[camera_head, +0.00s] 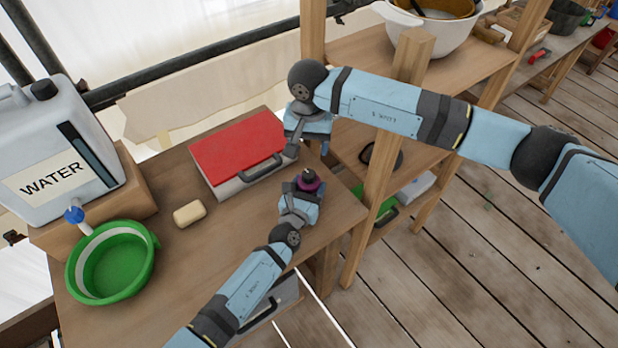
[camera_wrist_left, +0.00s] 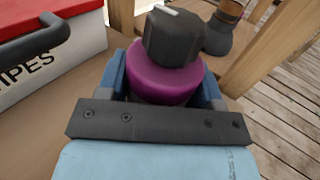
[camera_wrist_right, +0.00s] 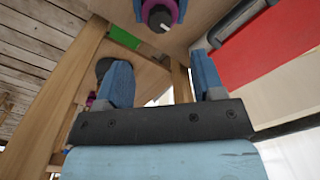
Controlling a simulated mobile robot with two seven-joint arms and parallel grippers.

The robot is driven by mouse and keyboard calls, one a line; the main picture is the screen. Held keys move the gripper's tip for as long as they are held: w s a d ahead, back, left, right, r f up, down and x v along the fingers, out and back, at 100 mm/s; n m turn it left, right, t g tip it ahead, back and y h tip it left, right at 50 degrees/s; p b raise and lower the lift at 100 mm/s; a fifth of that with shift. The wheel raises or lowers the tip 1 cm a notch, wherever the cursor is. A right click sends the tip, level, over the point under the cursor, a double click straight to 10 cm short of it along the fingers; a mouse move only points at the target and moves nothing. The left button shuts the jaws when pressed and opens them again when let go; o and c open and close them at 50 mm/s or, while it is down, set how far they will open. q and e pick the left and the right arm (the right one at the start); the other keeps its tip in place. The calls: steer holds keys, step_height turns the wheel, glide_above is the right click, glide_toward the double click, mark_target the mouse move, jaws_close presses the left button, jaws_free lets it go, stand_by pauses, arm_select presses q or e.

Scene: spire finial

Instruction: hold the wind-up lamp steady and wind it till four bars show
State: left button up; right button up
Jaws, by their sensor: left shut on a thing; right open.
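The wind-up lamp is a purple body with a dark faceted knob on top; it stands on the wooden table (camera_head: 225,235) near its right edge. The lamp shows in the head view (camera_head: 309,184) and the left wrist view (camera_wrist_left: 165,82). The knob (camera_wrist_left: 174,38) carries a white mark. My left gripper (camera_head: 298,192) is shut around the purple body. My right gripper (camera_head: 308,146) is open and empty, above and behind the lamp, apart from it. In the right wrist view the lamp's knob (camera_wrist_right: 160,17) is beyond the open fingers. No charge bars are visible.
A red-lidded case (camera_head: 238,147) lies just left of the grippers. Soap (camera_head: 189,213), a green basin (camera_head: 110,275) and a water container (camera_head: 50,150) are farther left. A wooden shelf post (camera_head: 378,190) stands close on the right. The table's front middle is clear.

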mark_target(309, 173)
step_height(309, 173, down, 10)
steer(key=m, duration=0.9)
stand_by(0.3)
steer(key=c, duration=0.9)
